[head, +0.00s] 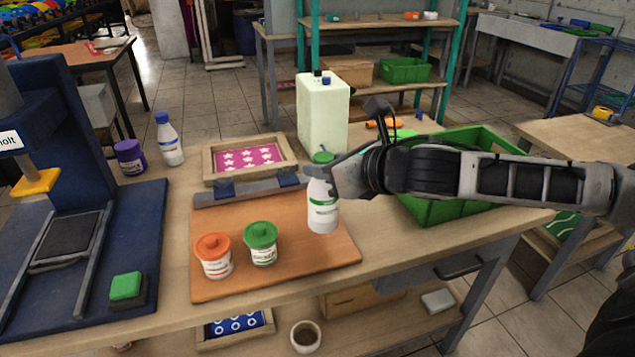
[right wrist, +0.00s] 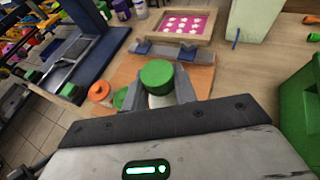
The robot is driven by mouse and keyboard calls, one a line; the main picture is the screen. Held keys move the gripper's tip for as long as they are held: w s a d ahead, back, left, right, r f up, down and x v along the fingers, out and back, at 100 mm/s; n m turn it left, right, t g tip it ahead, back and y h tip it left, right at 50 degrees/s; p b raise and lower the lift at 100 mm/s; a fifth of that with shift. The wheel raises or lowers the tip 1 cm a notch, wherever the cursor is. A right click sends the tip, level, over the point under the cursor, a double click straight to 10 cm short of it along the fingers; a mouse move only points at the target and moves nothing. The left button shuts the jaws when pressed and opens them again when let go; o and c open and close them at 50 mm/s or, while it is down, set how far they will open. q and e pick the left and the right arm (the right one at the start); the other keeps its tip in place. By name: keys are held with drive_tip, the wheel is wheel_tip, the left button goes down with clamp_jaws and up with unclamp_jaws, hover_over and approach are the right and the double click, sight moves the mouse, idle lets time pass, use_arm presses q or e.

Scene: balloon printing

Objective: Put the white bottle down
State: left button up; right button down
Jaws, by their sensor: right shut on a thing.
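A white bottle with a green cap (head: 323,207) stands upright over the right part of the brown board (head: 285,277). My right gripper (head: 335,182) reaches in from the right and is shut on its upper part. In the right wrist view the bottle's green cap (right wrist: 157,74) shows between the two fingers (right wrist: 158,95). I cannot tell for sure whether the bottle's base touches the board. My left gripper is in neither view.
An orange-lidded jar (head: 214,257) and a green-lidded jar (head: 261,244) stand on the board left of the bottle. A framed pink screen (head: 290,158) lies behind. A large pale canister (head: 323,112) and a green crate (head: 425,208) stand behind and right. The board's front right is clear.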

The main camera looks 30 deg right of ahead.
sight(317, 186)
drive_tip(key=shift+w+a+f, duration=0.3)
drive_tip(key=shift+w+f, duration=0.35)
drive_tip(key=shift+f, duration=0.15)
wheel_tip(317, 186, down, 3)
drive_tip(key=shift+f+b, duration=0.15)
drive_tip(key=shift+b, duration=0.35)
drive_tip(key=shift+w, duration=0.1)
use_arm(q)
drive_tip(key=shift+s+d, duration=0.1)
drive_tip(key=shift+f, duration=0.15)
use_arm(e)
drive_tip(key=shift+f, duration=0.1)
drive_tip(key=c, duration=1.1)
unclamp_jaws()
